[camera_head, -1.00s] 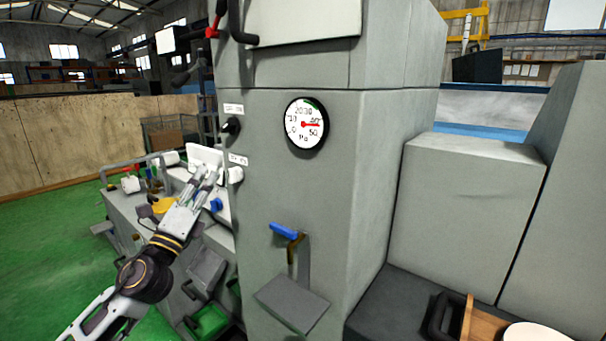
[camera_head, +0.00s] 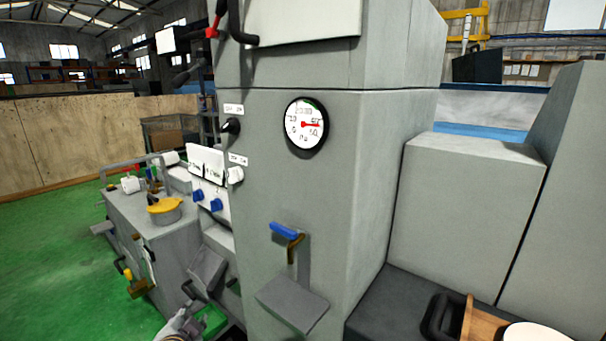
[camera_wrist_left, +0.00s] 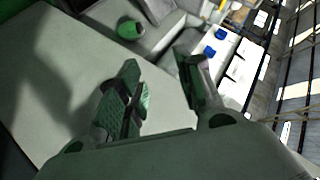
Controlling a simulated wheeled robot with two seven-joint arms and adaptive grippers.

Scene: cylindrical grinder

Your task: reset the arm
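My left gripper (camera_head: 184,318) shows at the bottom edge of the head view, low in front of the grey machine (camera_head: 365,180). Most of its arm is out of the picture. In the left wrist view the two fingers of my left gripper (camera_wrist_left: 160,88) stand apart with nothing between them. They appear clear of the machine parts beyond. My right gripper is in neither view.
A yellow-topped part (camera_head: 165,205) sits at left. A wooden board (camera_head: 481,322) lies at lower right. Green floor (camera_head: 50,240) is open at left.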

